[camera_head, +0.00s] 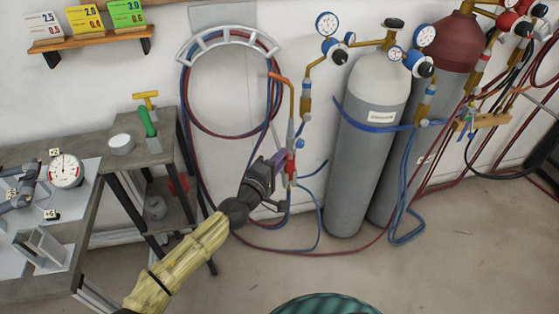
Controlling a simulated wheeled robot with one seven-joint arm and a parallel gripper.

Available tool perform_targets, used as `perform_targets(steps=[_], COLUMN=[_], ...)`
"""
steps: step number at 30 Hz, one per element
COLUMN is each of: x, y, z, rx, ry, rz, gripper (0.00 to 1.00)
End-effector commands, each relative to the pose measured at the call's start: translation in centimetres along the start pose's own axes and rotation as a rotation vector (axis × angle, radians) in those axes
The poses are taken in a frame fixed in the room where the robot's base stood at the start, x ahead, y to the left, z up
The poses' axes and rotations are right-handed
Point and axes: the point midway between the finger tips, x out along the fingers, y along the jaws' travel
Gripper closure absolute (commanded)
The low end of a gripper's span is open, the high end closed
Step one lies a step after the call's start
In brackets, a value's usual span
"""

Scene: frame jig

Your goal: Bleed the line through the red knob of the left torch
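The left torch (291,105) hangs upright near the wall, left of the grey cylinder, with a bent copper tip at its top.
A grey cylinder (369,115) and a dark red-topped cylinder (443,50) stand to the right with gauges and hoses. A hose rack (228,37) is on the wall. A workbench (85,235) stands at left. Hoses trail over the otherwise open floor (450,265).

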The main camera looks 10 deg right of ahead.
Motion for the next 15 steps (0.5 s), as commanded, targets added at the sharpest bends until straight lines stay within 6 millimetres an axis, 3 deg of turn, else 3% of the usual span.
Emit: perform_targets(steps=[1,3,15], x=[0.00,0.00,-0.55], y=[-0.05,-0.04,-0.03], z=[0.00,-0.01,-0.07], rx=[-0.001,-0.001,-0.001], ry=[0.000,0.000,0.002], rz=[-0.001,0.000,0.000], gripper=[0.67,0.54,0.54])
